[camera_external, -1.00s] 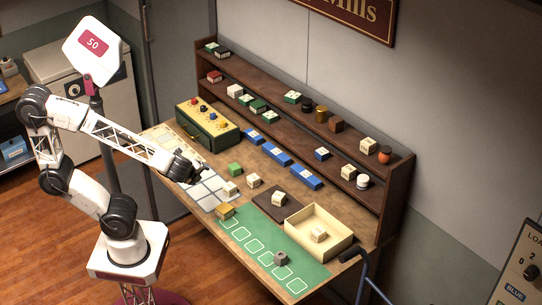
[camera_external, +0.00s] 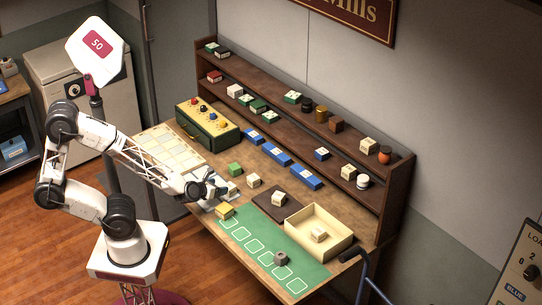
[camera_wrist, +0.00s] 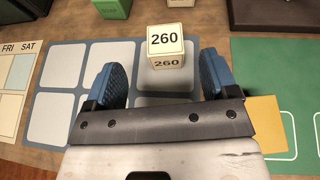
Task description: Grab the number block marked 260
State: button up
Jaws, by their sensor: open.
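The cream block marked 260 (camera_wrist: 166,46) shows in the wrist view, standing upright on a grey-blue mat with pale squares (camera_wrist: 61,62). Its top and front faces both read 260. My gripper (camera_wrist: 160,78) is open, with one blue finger to the left of the block and one to the right. The block lies ahead of and between the fingers, and I see no contact.
A green block (camera_external: 235,169) stands just behind. A yellow-tan block (camera_external: 225,211) is close to my gripper. Another cream block (camera_external: 253,181), a dark board (camera_external: 266,206) and a cream tray (camera_external: 330,225) lie to the right. A green mat with outlined squares (camera_external: 262,238) is in front.

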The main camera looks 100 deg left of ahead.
aim_at(231, 185)
jog(key=shift+w+f+m, duration=0.1)
jog(key=shift+f+m, duration=0.4)
jog(key=shift+x, duration=1.3)
jog(key=shift+w, duration=0.1)
jog(key=shift+t, duration=0.3)
jog(key=shift+x, duration=2.55)
jog(key=shift+w+r, duration=0.1)
jog(key=shift+c, duration=0.3)
jog(key=c, duration=1)
